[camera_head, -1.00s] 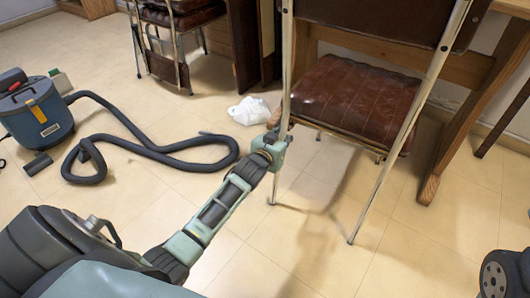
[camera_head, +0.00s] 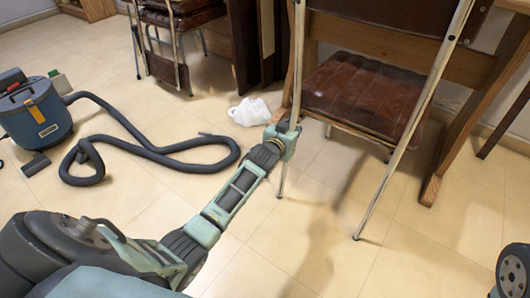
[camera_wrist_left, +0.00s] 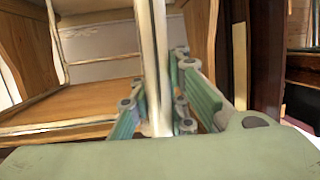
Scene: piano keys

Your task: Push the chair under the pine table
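The chair, with a brown leather seat (camera_head: 365,97) and thin pale metal legs, stands right of centre in the head view, its backrest toward me. The pine table (camera_head: 478,105) is behind it; a slanted wooden leg and crossbeam show, and its top is out of view. My left gripper (camera_head: 285,137) is at the chair's near left upright. My right gripper is out of view.
A blue vacuum cleaner (camera_head: 35,115) with a dark hose (camera_head: 150,150) lies on the left floor. A white crumpled bag (camera_head: 250,111) is left of the chair. Another folding chair (camera_head: 180,20) stands at the back. The tiled floor in front is clear.

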